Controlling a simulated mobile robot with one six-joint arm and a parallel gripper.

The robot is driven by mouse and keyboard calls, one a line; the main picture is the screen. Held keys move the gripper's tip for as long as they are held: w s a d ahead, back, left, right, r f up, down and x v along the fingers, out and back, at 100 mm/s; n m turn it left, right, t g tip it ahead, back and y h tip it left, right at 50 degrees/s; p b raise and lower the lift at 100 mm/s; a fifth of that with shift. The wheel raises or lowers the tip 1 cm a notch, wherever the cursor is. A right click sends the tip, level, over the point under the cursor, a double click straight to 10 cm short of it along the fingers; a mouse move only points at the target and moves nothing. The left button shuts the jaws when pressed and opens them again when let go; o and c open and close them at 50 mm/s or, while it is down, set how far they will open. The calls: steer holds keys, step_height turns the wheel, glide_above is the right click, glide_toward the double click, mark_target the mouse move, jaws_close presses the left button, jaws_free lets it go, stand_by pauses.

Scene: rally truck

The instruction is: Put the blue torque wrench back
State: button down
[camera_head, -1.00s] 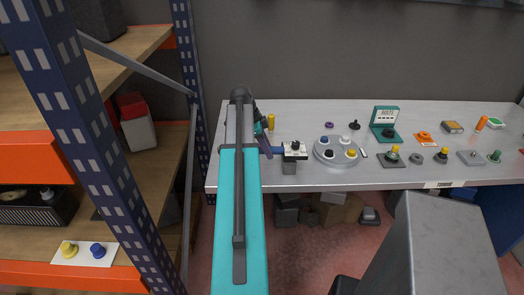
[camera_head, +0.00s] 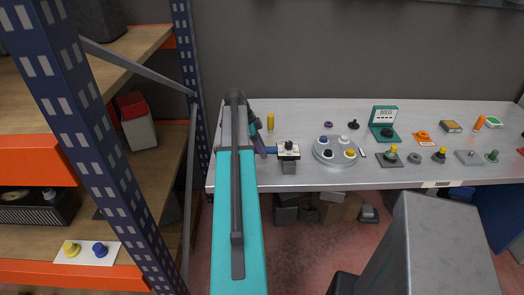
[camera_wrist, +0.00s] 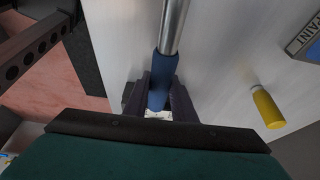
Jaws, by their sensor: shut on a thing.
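The blue torque wrench (camera_wrist: 167,66) shows in the wrist view as a blue grip with a silver shaft (camera_wrist: 175,25) running up out of the frame. My gripper (camera_wrist: 160,104) is shut on the blue grip, with a dark finger on each side. The far end of the shaft is out of view. In the head view my gripper (camera_head: 259,145) is at the left end of the workbench, and a short blue piece shows between it and a white block with a black knob (camera_head: 288,148). My arm hides most of the wrench there.
The workbench (camera_head: 300,178) holds a yellow cylinder (camera_head: 270,122), a round tray with several knobs (camera_head: 318,159), and a teal meter box (camera_head: 384,118). The yellow cylinder also shows in the wrist view (camera_wrist: 267,107). A blue-posted shelf (camera_head: 108,150) stands close at the left.

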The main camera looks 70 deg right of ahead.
steer(key=shift+a+f, duration=0.1)
steer(key=shift+f, duration=0.7)
steer(key=c, duration=1.5)
jaws_free()
steer(key=shift+f+p, duration=0.15)
steer(key=shift+p, duration=0.15)
steer(key=shift+b+v, duration=1.1)
steer(key=shift+v, duration=0.75)
steer(key=shift+b+v, duration=1.15)
steer(key=shift+v, duration=3.9)
